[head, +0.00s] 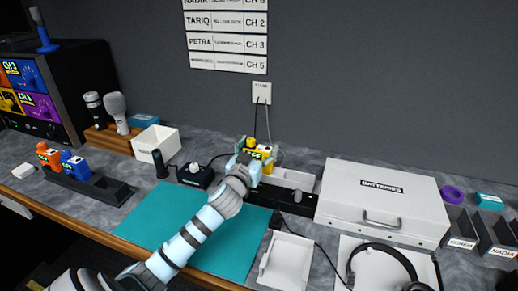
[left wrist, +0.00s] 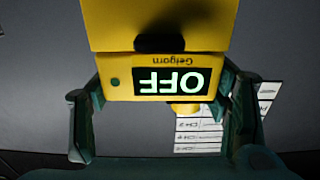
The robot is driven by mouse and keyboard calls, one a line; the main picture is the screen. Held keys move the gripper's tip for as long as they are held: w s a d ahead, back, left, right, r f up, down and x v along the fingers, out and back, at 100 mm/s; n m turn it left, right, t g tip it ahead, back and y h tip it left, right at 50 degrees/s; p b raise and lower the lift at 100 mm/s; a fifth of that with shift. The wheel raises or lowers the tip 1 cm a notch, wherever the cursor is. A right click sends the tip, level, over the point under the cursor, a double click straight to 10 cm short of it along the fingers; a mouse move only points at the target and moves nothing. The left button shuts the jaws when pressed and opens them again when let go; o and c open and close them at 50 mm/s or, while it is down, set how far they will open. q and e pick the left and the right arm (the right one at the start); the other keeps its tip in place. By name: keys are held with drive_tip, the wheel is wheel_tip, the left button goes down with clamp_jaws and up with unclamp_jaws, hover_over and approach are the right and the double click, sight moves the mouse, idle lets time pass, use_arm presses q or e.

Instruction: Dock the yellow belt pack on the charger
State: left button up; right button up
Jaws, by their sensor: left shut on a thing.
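The yellow belt pack (head: 264,150) is in the jaws of my left gripper (head: 250,160), near the back of the counter. In the left wrist view the yellow belt pack (left wrist: 160,50) fills the top middle, with a lit screen reading OFF upside down. The fingers of my left gripper (left wrist: 158,100) are on either side of it. A black slotted base (head: 112,190), perhaps the charger, stands at the left with an orange pack (head: 47,154) and a blue pack (head: 75,164) in it. Its right part looks empty. My right gripper is not in view.
A long black and white unit (head: 300,181) lies beside my gripper, partly hidden by my arm. A white batteries case (head: 385,197) stands to its right. A teal mat (head: 170,222) lies under my arm. A white bin (head: 156,143) and microphones (head: 116,110) stand back left.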

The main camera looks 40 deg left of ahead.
use_arm(q)
drive_tip(key=shift+f+b, duration=0.55)
drive_tip(key=shift+f, duration=0.1)
drive_tip(key=shift+r, duration=0.1)
drive_tip(key=shift+r+p, duration=2.2)
drive_tip(key=shift+p, duration=0.05)
drive_tip(key=shift+f+b, duration=1.9)
drive_tip(key=shift+f, duration=0.45)
drive_tip(key=o, duration=1.4)
drive_tip(key=shift+s, duration=0.1)
